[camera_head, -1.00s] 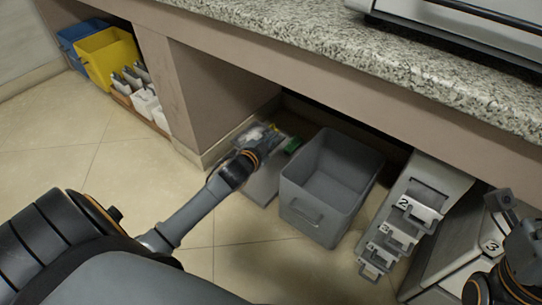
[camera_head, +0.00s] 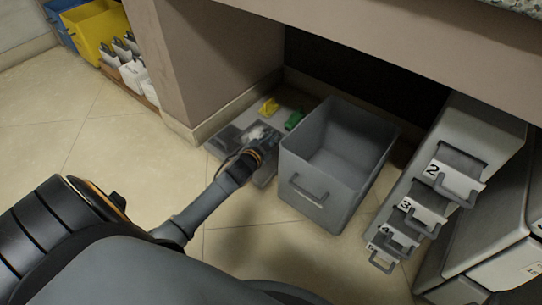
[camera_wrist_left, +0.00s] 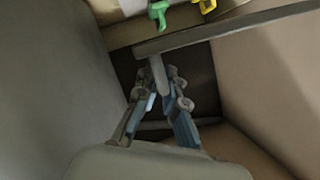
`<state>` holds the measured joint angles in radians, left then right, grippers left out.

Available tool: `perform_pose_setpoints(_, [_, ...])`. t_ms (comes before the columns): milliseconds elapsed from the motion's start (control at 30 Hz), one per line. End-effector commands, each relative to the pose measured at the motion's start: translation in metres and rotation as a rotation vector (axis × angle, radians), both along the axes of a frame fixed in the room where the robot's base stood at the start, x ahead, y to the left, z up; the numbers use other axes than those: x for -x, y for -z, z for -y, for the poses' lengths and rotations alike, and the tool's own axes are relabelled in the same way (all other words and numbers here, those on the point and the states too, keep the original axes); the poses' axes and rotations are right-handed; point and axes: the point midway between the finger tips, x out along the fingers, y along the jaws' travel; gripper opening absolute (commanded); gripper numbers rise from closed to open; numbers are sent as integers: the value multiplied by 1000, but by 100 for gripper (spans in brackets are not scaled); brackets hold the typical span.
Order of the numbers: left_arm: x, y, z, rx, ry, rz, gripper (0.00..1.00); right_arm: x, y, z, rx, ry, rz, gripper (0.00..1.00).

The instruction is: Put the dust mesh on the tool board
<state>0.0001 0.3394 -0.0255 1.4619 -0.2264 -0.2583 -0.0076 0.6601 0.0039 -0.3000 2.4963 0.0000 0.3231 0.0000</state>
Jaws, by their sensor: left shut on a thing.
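My left gripper (camera_head: 262,138) is low beside the grey bin, over the near part of a grey board (camera_head: 290,102) on the floor, which seems to be the tool board. In the left wrist view the left gripper (camera_wrist_left: 163,84) is shut on the short stem of a grey bar-framed piece (camera_wrist_left: 225,31), seemingly the dust mesh. In the head view the gripper and a blurred pale patch mostly hide this piece. I cannot tell whether it touches the board. A yellow piece (camera_head: 269,107) and a green piece (camera_head: 294,119) lie on the board. My right gripper is out of view.
The grey bin (camera_head: 318,195) stands just right of my left gripper. A cabinet wall (camera_head: 190,75) is close behind and left. Numbered drawers (camera_head: 452,178) stand at the right, handles sticking out. Yellow (camera_head: 98,32) and blue bins are at the far left. The left floor is clear.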

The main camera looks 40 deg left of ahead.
Motion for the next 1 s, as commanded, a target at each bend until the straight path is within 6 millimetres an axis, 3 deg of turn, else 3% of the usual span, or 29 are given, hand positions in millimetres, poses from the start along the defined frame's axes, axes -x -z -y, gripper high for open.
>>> perform_pose_setpoints(33, [0, 22, 0, 2, -2, -1, 0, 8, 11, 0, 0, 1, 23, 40])
perform_pose_setpoints(233, [0, 63, 0, 0, 0, 0, 0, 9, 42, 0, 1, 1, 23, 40])
perform_pose_setpoints(533, [0, 81, 0, 1, 0, 0, 0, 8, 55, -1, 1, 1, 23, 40])
perform_pose_setpoints(800, [0, 117, 0, 1, -1, 1, 0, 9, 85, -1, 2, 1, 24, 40])
perform_pose_setpoints(1000, [0, 116, 0, 0, -1, 1, 0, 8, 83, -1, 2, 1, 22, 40])
